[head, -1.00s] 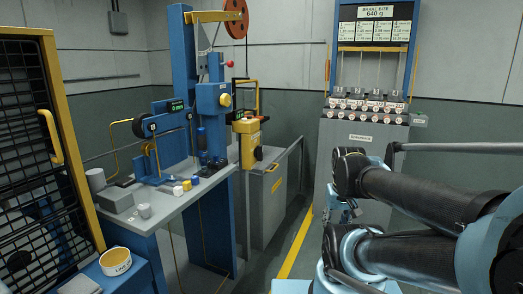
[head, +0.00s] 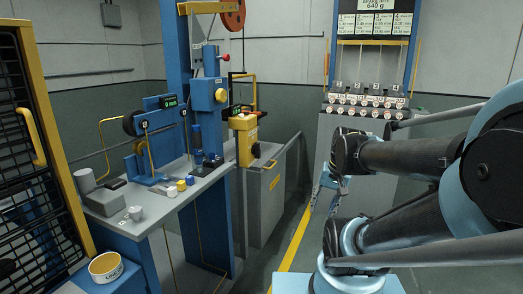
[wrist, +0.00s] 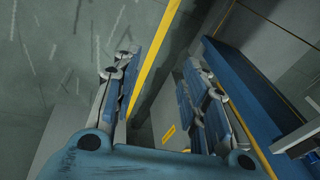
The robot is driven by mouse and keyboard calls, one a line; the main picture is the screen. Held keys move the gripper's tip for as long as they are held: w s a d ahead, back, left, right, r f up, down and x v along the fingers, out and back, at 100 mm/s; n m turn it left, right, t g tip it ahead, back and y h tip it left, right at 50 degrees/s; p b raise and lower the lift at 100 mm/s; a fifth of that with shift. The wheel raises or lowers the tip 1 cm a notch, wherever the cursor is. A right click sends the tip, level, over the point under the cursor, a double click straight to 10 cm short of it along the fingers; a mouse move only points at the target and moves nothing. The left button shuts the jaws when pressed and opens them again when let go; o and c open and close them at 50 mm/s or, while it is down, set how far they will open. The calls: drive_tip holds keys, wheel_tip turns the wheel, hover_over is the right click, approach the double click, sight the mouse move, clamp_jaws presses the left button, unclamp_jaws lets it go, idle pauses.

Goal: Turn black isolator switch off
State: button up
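A small black knob (head: 257,150), which looks like the isolator switch, sits on the right side of the yellow box (head: 246,135) above the grey cabinet. Its setting is too small to read. My gripper (head: 334,185) hangs below my arm, right of the cabinet and well apart from the knob. In the wrist view my gripper (wrist: 160,95) has its two fingers wide apart with nothing between them. The knob is not visible in that view.
The grey cabinet (head: 267,205) bears a yellow label. A yellow floor line (head: 295,240) runs between it and my arm. The bench (head: 160,205) with small parts stands left, beside a blue column (head: 178,60). A weights console (head: 365,120) stands at the back right.

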drive_tip(key=w+a+r+m+y, duration=0.4)
drive_tip(key=w+a+m, duration=0.15)
drive_tip(key=w, duration=0.65)
drive_tip(key=m+t+y, duration=0.4)
drive_tip(key=m+y, duration=0.7)
drive_tip(key=m, duration=0.3)
approach(260, 147)
drive_tip(key=x, duration=0.9)
drive_tip(key=shift+w+a, duration=0.3)
clamp_jaws()
